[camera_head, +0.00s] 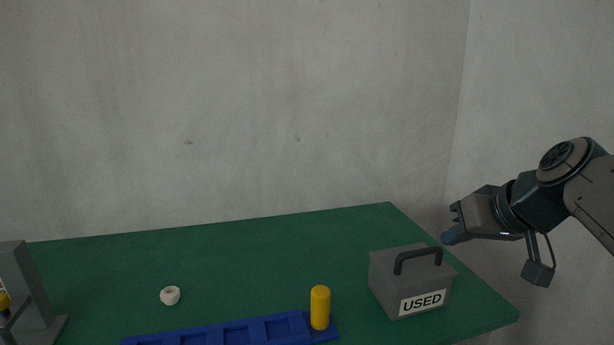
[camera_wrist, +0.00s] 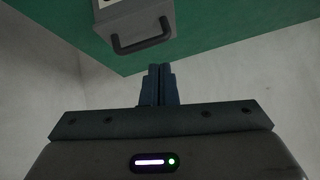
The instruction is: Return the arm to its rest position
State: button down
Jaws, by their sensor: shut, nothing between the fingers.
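My arm comes in from the right in the head view. My gripper (camera_head: 452,236) hangs in the air beside the right edge of the green table, a little right of and above the grey box. In the wrist view my gripper (camera_wrist: 159,72) is shut, its two blue fingers together with nothing between them. The grey box (camera_head: 388,277) stands closed on the table with its dark handle up and a "USED" label on its front. It also shows at the top of the wrist view (camera_wrist: 120,18), apart from the fingers.
The green table (camera_head: 250,260) holds a blue tray (camera_head: 230,335) at the front, a yellow cylinder (camera_head: 320,308) standing at its right end, and a white ring-shaped piece (camera_head: 170,295). A grey machine (camera_head: 25,290) is at the left edge. Grey walls stand behind and to the right.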

jog(key=s+a+f+g+h+p, duration=0.1)
jog(key=s+a+g+p, duration=0.1)
jog(key=s+a+p, duration=0.2)
jog(key=s+a+f+m+g+h+p, duration=0.1)
jog(key=s+a+g+h+p, duration=0.1)
jog(key=s+a+p, duration=0.3)
jog(key=s+g+p, duration=0.1)
jog(key=s+p, duration=0.2)
jog(key=p, duration=0.4)
jog(key=shift+s+a+p, duration=0.2)
jog(key=shift+s+p, duration=0.1)
jog(key=shift+p, duration=0.05)
jog(key=shift+f, duration=0.1)
